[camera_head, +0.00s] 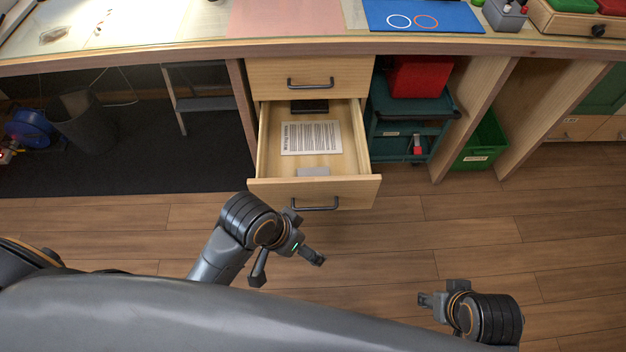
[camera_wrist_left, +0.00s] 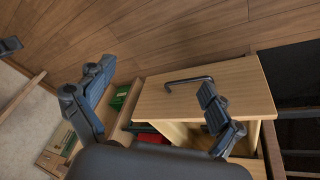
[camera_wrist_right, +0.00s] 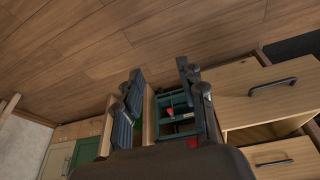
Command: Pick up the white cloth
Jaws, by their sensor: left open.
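The open drawer (camera_head: 263,150) holds a white printed sheet (camera_head: 311,138), a small flat pale piece (camera_head: 313,172) near its front and a dark object (camera_head: 309,106) at its back. I cannot tell whether the pale piece is the white cloth; no other cloth is clear. My left gripper (camera_head: 288,267) is open and empty, in front of and below the drawer front (camera_head: 280,192). Its spread fingers also show in the left wrist view (camera_wrist_left: 155,97). My right gripper (camera_head: 430,300) is low at the right over the floor; its fingers are apart and empty in the right wrist view (camera_wrist_right: 160,100).
A shut drawer (camera_head: 350,75) sits above the open one, under the bench top (camera_head: 200,46). Right of it stand a dark green cart (camera_head: 385,127) with a red box (camera_head: 418,76) and a green bin (camera_head: 482,147). The wooden floor (camera_head: 430,235) in front is clear.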

